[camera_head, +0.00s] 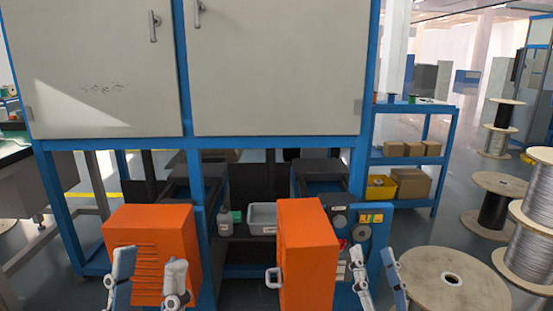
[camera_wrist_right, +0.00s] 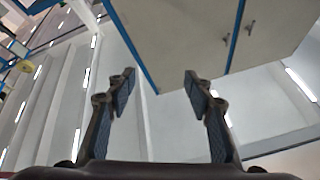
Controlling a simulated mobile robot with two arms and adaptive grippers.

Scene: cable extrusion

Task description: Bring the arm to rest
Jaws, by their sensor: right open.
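My left gripper (camera_head: 148,265) is at the lower left of the head view, its two fingers spread apart and empty, in front of the left orange box (camera_head: 150,225). My right gripper (camera_head: 375,258) is at the lower right of the head view, fingers spread apart and empty, in front of the control panel and beside a large wooden spool. In the right wrist view the right gripper (camera_wrist_right: 157,75) is open with nothing between its fingers. Both arms are mostly out of the head view.
A blue-framed machine with white doors (camera_head: 280,70) stands ahead. An orange box with a handle (camera_head: 305,235) and a control panel (camera_head: 372,220) are below. A grey bin (camera_head: 262,218) sits on a low shelf. Wooden spools (camera_head: 452,285) stand right. A blue shelf (camera_head: 410,161) holds boxes.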

